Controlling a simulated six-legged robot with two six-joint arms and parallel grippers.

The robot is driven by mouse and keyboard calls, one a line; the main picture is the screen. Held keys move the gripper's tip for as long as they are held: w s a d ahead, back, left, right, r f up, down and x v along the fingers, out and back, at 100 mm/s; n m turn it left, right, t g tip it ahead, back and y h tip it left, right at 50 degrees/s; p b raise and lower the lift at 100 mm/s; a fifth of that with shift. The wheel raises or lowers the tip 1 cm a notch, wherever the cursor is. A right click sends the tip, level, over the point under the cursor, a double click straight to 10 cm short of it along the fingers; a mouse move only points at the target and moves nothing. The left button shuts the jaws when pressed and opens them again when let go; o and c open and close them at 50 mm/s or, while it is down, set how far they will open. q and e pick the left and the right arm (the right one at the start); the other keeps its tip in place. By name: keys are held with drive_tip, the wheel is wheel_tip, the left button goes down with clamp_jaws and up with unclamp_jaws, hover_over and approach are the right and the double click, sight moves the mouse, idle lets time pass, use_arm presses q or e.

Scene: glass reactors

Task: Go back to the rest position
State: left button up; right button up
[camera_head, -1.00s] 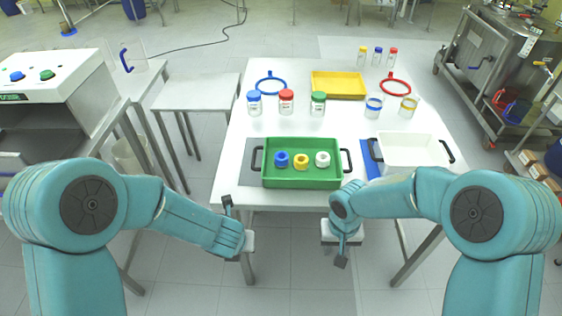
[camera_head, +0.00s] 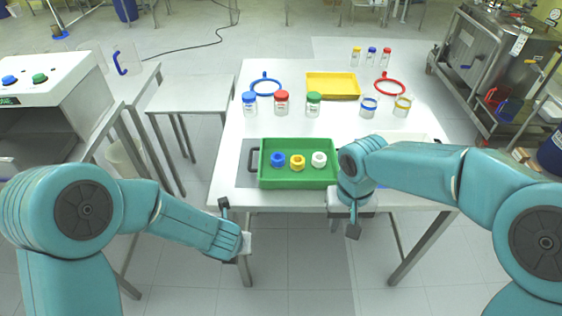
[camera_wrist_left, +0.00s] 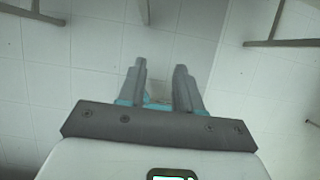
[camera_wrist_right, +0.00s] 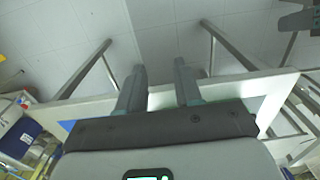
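My right gripper (camera_head: 352,231) hangs at the front edge of the white table (camera_head: 225,150), beside the green tray's right end. In the right wrist view its two fingers (camera_wrist_right: 159,66) stand apart with nothing between them. My left gripper (camera_head: 245,243) is low in front of the table's front left corner. In the left wrist view its fingers (camera_wrist_left: 160,67) are apart and empty, with only floor beyond. The green tray (camera_head: 262,176) holds a blue, a yellow and a white ring-shaped piece. My right forearm hides most of the white tray.
Blue-, red- and green-capped jars stand behind the green tray. A yellow tray (camera_head: 333,74), a blue ring (camera_head: 253,90) and a red ring (camera_head: 378,90) lie farther back. A steel machine (camera_head: 485,60) stands at right. Floor in front of the table is clear.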

use_arm(q)
drive_tip(key=shift+a, duration=0.1)
use_arm(e)
drive_tip(key=shift+a, duration=0.1)
